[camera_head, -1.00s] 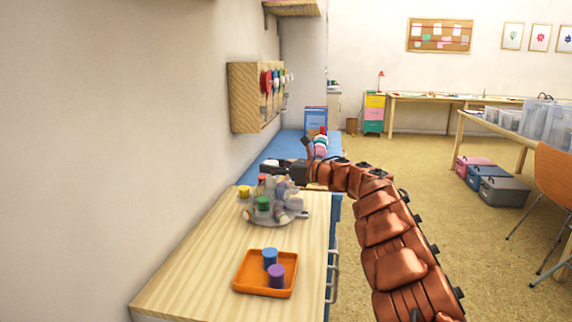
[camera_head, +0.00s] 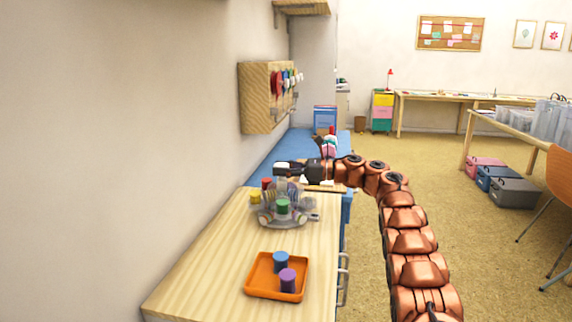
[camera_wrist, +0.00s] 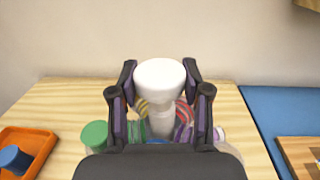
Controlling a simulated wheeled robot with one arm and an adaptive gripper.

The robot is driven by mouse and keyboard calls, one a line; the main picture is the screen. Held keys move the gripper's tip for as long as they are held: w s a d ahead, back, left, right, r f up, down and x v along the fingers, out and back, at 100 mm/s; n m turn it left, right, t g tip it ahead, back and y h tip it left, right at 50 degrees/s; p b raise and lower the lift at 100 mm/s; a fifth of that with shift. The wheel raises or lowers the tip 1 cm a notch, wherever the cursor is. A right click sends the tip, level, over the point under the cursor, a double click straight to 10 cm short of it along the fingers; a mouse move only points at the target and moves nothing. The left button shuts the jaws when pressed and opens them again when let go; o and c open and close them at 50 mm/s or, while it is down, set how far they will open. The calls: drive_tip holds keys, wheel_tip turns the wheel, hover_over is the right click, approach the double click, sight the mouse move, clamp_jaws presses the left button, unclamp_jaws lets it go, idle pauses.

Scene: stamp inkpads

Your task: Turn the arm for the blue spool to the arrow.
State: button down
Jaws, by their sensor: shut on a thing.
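A round stand (camera_head: 268,219) with several coloured pieces on it is on the wooden worktop. Yellow (camera_head: 255,198), red (camera_head: 267,183) and green (camera_head: 282,207) pieces show around it. A white round-topped knob (camera_wrist: 160,73) rises from its middle. My gripper (camera_wrist: 159,88) is shut on this knob, one finger on each side; in the head view my gripper (camera_head: 281,170) is above the stand. In the wrist view the green piece (camera_wrist: 94,134) is left of the knob. A bit of blue (camera_wrist: 157,141) shows low behind my gripper; I cannot tell whether it is the blue spool. I cannot make out the arrow.
An orange tray (camera_head: 250,288) nearer on the worktop holds a blue cylinder (camera_head: 280,260) and a purple cylinder (camera_head: 288,281). A wooden wall rack (camera_head: 258,97) holds several coloured pieces. A blue surface (camera_head: 275,160) lies beyond the worktop. Open floor is at the right.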

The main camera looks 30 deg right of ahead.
drive_tip(key=shift+s+a+f+n+g+y, duration=0.1)
drive_tip(key=shift+a+f+n+g+y, duration=0.25)
drive_tip(key=shift+g, duration=0.25)
idle(0.3)
drive_tip(key=c, duration=0.8)
unclamp_jaws()
drive_tip(key=o, duration=0.3)
drive_tip(key=shift+d+r, duration=0.1)
drive_tip(key=shift+d, duration=0.05)
drive_tip(key=shift+p, duration=0.3)
drive_tip(key=shift+d+r, duration=0.1)
drive_tip(key=shift+d, duration=0.05)
drive_tip(key=shift+s+d, duration=0.15)
drive_tip(key=shift+d, duration=0.05)
drive_tip(key=v, duration=0.6)
drive_tip(key=shift+s, duration=0.5)
drive_tip(key=shift+d, duration=0.2)
